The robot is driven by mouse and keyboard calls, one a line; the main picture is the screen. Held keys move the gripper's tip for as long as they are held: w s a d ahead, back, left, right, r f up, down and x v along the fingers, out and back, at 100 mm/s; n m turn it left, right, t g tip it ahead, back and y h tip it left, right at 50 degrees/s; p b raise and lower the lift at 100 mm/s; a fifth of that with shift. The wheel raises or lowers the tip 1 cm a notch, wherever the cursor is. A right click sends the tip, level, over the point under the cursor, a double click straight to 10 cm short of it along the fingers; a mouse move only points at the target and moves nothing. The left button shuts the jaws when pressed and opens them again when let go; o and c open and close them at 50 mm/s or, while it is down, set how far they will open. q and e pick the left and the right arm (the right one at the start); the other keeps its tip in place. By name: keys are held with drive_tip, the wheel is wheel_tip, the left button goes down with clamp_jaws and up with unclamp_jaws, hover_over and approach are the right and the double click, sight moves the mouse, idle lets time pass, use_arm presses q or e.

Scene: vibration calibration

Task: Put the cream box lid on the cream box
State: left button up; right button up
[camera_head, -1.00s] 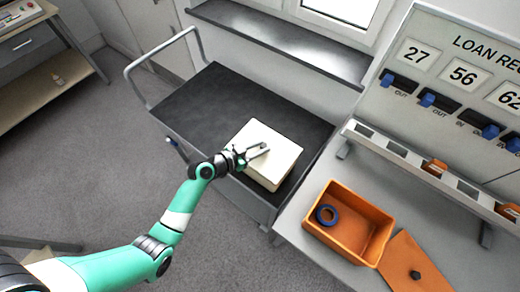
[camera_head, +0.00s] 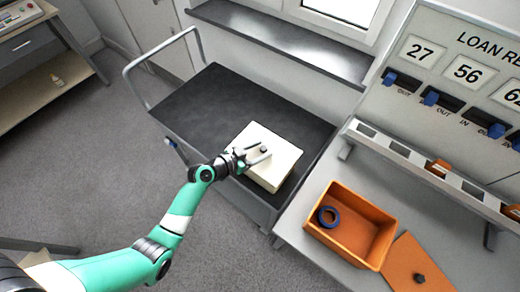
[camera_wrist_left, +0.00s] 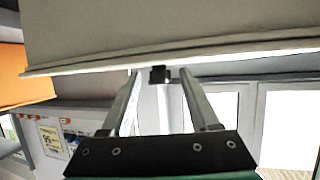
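The cream box (camera_head: 271,183) stands on the dark top of a trolley. The cream box lid (camera_head: 281,154) lies over its top and looks level; I cannot tell from this angle whether it is fully seated. The lid has a small dark knob (camera_head: 264,149). My left gripper (camera_head: 267,153) is over the lid, its fingers spread apart with the knob between them and clear of it. In the left wrist view the open fingers (camera_wrist_left: 158,78) flank the dark knob, and the cream lid (camera_wrist_left: 170,30) fills the top. My right gripper is not in view.
The trolley (camera_head: 215,95) has free room left of the box and a handle rail at its left end. At right, a grey table holds an open orange box (camera_head: 345,243) with a blue ring (camera_head: 328,216) and an orange lid (camera_head: 405,262). A numbered board (camera_head: 450,90) stands behind.

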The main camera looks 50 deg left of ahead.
use_arm(q)
drive_tip(key=shift+r+p, duration=0.35)
drive_tip(key=shift+p, duration=0.05)
drive_tip(key=shift+r+p, duration=0.5)
drive_tip(key=shift+p, duration=0.1)
drive_tip(key=p+v, duration=0.1)
drive_tip(key=v, duration=1)
drive_tip(key=shift+s+f+p, duration=0.15)
drive_tip(key=shift+s+p, duration=0.15)
drive_tip(key=shift+s, duration=0.2)
